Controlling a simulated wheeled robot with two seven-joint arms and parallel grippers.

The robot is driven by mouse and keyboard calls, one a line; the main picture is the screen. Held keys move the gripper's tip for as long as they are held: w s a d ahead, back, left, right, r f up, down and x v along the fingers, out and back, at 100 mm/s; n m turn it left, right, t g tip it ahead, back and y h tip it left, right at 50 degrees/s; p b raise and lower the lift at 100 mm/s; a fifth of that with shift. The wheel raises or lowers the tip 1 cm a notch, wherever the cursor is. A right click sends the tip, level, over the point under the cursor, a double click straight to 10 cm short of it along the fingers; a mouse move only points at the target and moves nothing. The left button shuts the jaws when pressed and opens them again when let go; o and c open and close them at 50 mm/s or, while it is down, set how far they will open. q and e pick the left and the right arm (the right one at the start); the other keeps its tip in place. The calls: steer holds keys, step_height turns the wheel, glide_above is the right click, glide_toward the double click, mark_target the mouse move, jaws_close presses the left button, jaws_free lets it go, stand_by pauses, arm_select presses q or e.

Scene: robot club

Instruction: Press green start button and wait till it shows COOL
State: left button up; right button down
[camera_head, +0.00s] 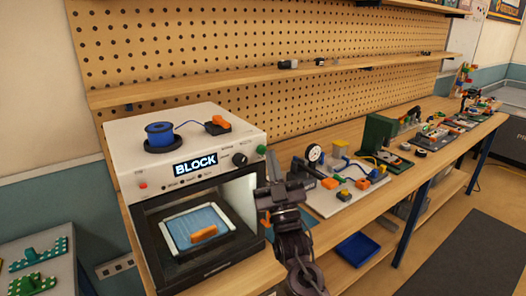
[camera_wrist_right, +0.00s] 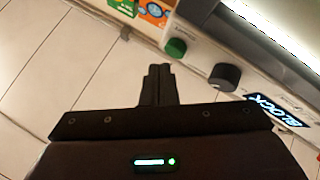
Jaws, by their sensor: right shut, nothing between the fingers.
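The white and black machine (camera_head: 190,130) stands on the bench at the left, its display (camera_head: 195,165) reading BLOCK. The green start button (camera_head: 261,149) is at the right end of its front panel, beside a black knob (camera_head: 239,159). In the right wrist view the green button (camera_wrist_right: 175,47) is just beyond the fingertips, with a visible gap in the picture. My right gripper (camera_head: 284,186) is shut and empty, in front of the machine's right side; its fingers show in the wrist view (camera_wrist_right: 158,85). My left gripper is not in view.
A red button (camera_head: 142,185) is at the panel's left end. A blue spool (camera_head: 159,134) sits on top of the machine. Inside the open chamber lies an orange piece (camera_head: 203,233) on a light blue plate. A board with a gauge (camera_head: 314,153) and coloured parts stands to the right.

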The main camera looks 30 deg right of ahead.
steer(key=shift+w, duration=0.15)
steer(key=shift+w, duration=0.25)
steer(key=shift+w, duration=0.4)
stand_by(0.5)
steer(key=shift+s, duration=0.9)
steer(key=s, duration=0.5)
steer(key=shift+d+p, duration=0.2)
steer(key=shift+p, duration=0.1)
stand_by(0.7)
